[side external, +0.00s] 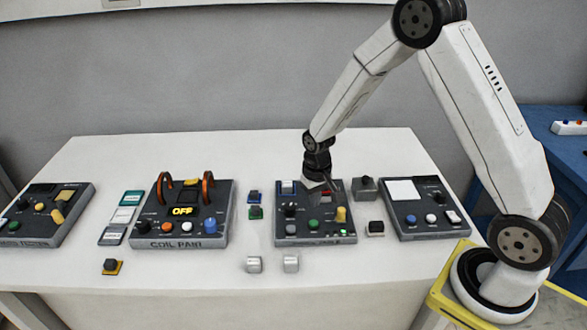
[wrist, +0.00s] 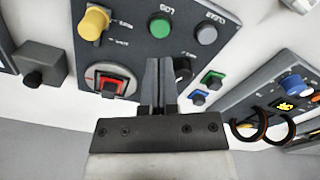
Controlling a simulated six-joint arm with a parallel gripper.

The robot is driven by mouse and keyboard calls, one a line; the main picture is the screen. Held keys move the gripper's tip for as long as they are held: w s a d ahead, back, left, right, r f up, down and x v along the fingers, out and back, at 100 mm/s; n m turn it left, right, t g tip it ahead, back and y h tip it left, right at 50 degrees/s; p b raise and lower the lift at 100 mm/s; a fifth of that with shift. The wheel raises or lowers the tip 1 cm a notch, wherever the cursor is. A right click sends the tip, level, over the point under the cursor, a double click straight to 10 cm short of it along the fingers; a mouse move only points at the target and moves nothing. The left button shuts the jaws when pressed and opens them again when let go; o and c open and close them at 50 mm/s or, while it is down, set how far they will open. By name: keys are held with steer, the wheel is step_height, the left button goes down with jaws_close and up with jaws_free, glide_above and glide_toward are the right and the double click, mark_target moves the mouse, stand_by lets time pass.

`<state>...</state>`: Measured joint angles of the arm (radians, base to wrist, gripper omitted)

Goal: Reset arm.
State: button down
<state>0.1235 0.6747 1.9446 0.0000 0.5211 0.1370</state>
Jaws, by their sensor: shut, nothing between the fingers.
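My gripper (side external: 328,186) hangs from my arm over the back part of the dark control panel (side external: 288,229) right of centre on the table. In the wrist view my gripper (wrist: 158,64) is shut, with its two fingers together and nothing between them. Behind the fingers lies the same panel, with a yellow knob (wrist: 94,22), a green button (wrist: 160,27) marked LOG, a grey CLEAR button (wrist: 206,34) and a red square switch (wrist: 110,83). A black knob (wrist: 183,68) is partly hidden by the fingers. I cannot tell if the fingers touch the panel.
The coil panel (side external: 184,244) with two orange rings and a lit OFF display stands left on the white table (side external: 330,272). Other panels lie at far left (side external: 47,230) and right (side external: 430,232). Small blocks and cards lie between them. The table's front strip is mostly clear.

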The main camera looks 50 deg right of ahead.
steer(key=shift+s+a+r, duration=0.2)
steer(key=shift+s+r, duration=0.05)
steer(key=shift+r, duration=0.3)
steer(key=s+a+r+n+t, duration=0.1)
steer(key=s+a+r, duration=0.1)
steer(key=s+r, duration=0.2)
steer(key=s+a+r+n+t, duration=0.1)
steer(key=s+a+r+n, duration=0.1)
steer(key=s+r, duration=0.3)
steer(key=shift+s+a+r+t, duration=0.15)
steer(key=shift+s+a+t, duration=0.2)
steer(key=shift+s, duration=1.5)
